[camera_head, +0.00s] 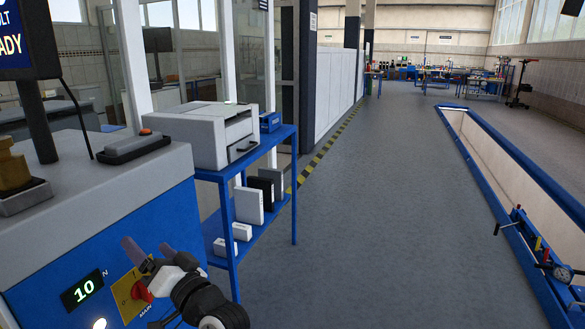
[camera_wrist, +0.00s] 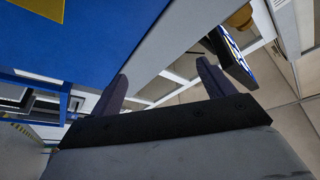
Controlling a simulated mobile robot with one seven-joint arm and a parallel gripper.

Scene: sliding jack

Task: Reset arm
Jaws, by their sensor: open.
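My gripper (camera_head: 149,255) shows at the lower left of the head view, in front of the blue cabinet front (camera_head: 100,258). Its fingers are spread, with nothing between them. A yellow plate with a red knob (camera_head: 143,292) lies just below the fingers; whether the fingers touch it cannot be told. In the wrist view the two open dark fingers (camera_wrist: 162,82) have a clear gap, with the blue panel (camera_wrist: 90,45) at upper left and a dark screen (camera_wrist: 236,58) beyond the right finger. My wrist hides part of the plate.
A blue shelf table (camera_head: 226,175) with a grey printer (camera_head: 208,135) and several boxes stands right of the cabinet. A display reading 10 (camera_head: 82,290) is on the cabinet front. The grey floor (camera_head: 360,220) is open up to a blue-edged pit (camera_head: 510,165) at right.

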